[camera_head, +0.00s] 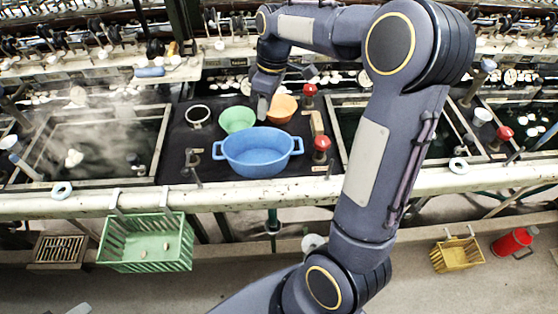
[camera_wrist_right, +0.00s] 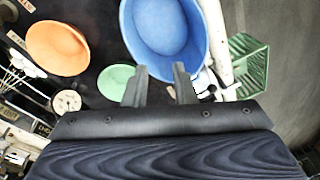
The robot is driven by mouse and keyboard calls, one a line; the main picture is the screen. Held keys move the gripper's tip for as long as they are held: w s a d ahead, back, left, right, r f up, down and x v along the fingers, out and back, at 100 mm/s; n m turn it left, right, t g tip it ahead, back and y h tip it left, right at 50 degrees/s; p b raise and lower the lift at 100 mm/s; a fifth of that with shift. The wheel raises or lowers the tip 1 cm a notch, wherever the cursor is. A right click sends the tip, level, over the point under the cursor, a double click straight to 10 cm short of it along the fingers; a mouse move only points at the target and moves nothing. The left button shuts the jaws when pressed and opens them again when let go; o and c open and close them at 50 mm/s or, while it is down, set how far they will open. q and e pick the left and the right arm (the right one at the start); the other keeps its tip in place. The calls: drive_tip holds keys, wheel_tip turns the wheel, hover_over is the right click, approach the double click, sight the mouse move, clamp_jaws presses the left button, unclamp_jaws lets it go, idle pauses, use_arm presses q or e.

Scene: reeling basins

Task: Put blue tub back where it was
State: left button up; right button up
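The blue tub (camera_head: 257,150), with a handle at each side, sits upright and empty on the dark surface between the two basins. It also shows in the right wrist view (camera_wrist_right: 168,28). My right gripper (camera_head: 264,110) is just behind the tub's far rim, pointing down, between the green and orange bowls. In the right wrist view its two fingers (camera_wrist_right: 160,84) stand apart with nothing visibly held, and their tips overlap the tub's rim in the picture. Whether they touch it I cannot tell. My left gripper is not in view.
A green bowl (camera_head: 237,120) and an orange bowl (camera_head: 281,108) stand behind the tub. Red-topped knobs (camera_head: 321,144) are close on its right. A steaming basin (camera_head: 110,135) lies left.

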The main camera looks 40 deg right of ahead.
drive_tip(key=s+a+m+t+y, duration=0.1)
drive_tip(key=s+a+m, duration=0.3)
drive_tip(key=s, duration=0.7)
drive_tip(key=s+a+m+t, duration=0.4)
drive_tip(key=s+a+m, duration=0.1)
drive_tip(key=s, duration=0.6)
drive_tip(key=shift+s+a+r+y, duration=0.3)
drive_tip(key=shift+a+r+y, duration=0.15)
drive_tip(key=shift+a, duration=0.35)
